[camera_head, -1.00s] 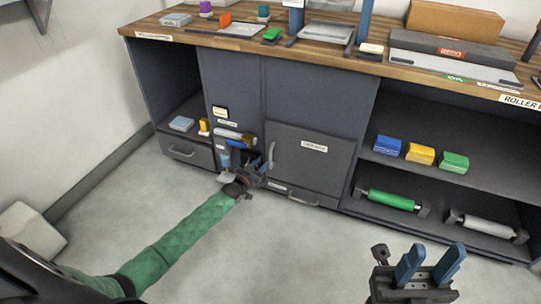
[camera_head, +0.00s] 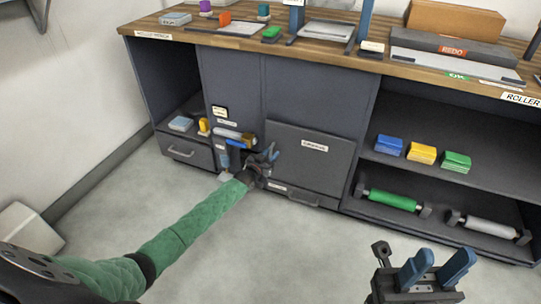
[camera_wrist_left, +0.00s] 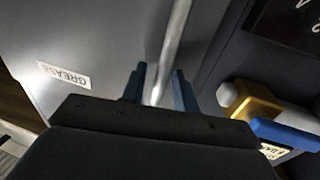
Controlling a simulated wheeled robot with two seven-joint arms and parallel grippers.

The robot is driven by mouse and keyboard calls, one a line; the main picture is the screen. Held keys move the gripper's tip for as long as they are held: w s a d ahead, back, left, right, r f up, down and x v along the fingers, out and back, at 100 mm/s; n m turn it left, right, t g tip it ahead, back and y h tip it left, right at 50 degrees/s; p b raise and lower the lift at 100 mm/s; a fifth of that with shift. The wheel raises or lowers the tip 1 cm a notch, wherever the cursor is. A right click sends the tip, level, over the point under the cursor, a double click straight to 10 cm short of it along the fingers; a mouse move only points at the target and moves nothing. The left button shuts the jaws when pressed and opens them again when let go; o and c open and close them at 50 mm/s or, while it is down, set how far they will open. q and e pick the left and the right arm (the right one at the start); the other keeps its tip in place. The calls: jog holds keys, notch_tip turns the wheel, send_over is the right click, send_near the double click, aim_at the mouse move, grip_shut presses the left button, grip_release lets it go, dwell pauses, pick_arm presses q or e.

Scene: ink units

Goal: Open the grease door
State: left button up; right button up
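The grease door (camera_head: 308,165) is a flat dark grey panel low in the middle of the cabinet and looks closed. Its white label reads GREASE in the left wrist view (camera_wrist_left: 64,75). The door's upright bar handle (camera_wrist_left: 172,45) is on its left side in the head view, now mostly hidden by my gripper. My left gripper (camera_head: 270,156) is at this handle; in the left wrist view its blue fingers (camera_wrist_left: 160,85) stand on either side of the bar, with narrow gaps seeming to remain. My right gripper (camera_head: 437,268) is open and empty over the floor at lower right.
A yellow and white item with a blue part (camera_wrist_left: 262,108) sits close beside the handle. A drawer (camera_head: 187,152) is at the left, and open shelves (camera_head: 400,172) with coloured blocks and rollers are at the right. The floor (camera_head: 290,245) in front is clear.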

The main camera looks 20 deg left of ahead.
pick_arm(q)
grip_shut()
jog(key=shift+s+d+r+p, duration=0.1)
jog(key=shift+s+p, duration=0.3)
jog(key=shift+p, duration=0.1)
